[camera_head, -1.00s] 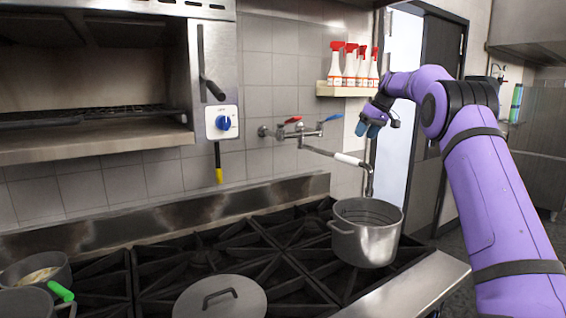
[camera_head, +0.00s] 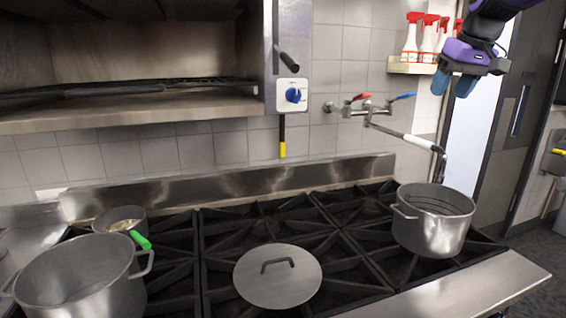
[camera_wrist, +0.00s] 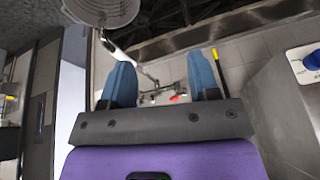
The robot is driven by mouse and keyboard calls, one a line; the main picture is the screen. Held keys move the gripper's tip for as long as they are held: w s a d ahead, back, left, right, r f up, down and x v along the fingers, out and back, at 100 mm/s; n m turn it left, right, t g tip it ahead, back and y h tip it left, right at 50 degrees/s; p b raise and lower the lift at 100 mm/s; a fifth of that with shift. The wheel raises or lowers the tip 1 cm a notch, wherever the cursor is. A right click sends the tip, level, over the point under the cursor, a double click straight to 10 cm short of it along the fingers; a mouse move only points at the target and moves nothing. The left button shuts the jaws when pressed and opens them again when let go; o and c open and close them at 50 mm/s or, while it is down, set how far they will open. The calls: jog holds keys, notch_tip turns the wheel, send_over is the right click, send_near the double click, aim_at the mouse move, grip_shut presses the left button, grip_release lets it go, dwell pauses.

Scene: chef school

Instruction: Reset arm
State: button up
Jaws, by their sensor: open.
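My gripper (camera_head: 456,86) is at the upper right in the head view, in the air above the right end of the stove and in front of the spray-bottle shelf. Its two blue fingers point down, apart and empty. The wrist view also shows my gripper (camera_wrist: 160,85) with a clear gap between the fingers. The rest of my arm is mostly out of the head view.
A pot (camera_head: 432,222) stands on the right burners under the wall faucet (camera_head: 418,142). A lid (camera_head: 278,276) lies mid-stove. A large pot (camera_head: 80,280) and a small pan (camera_head: 120,220) are at left. Spray bottles (camera_head: 428,38) stand on a shelf (camera_head: 412,68).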

jog(key=s+a+f, duration=0.2)
jog(key=s+f, duration=0.2)
jog(key=s, duration=0.6)
jog(key=s+a+f+m+h, duration=0.1)
jog(key=s+f, duration=0.4)
jog(key=s, duration=0.5)
jog(key=s+a+f+t, duration=0.1)
jog(key=s+f, duration=0.4)
jog(key=s, duration=0.6)
jog(key=shift+a, duration=0.85)
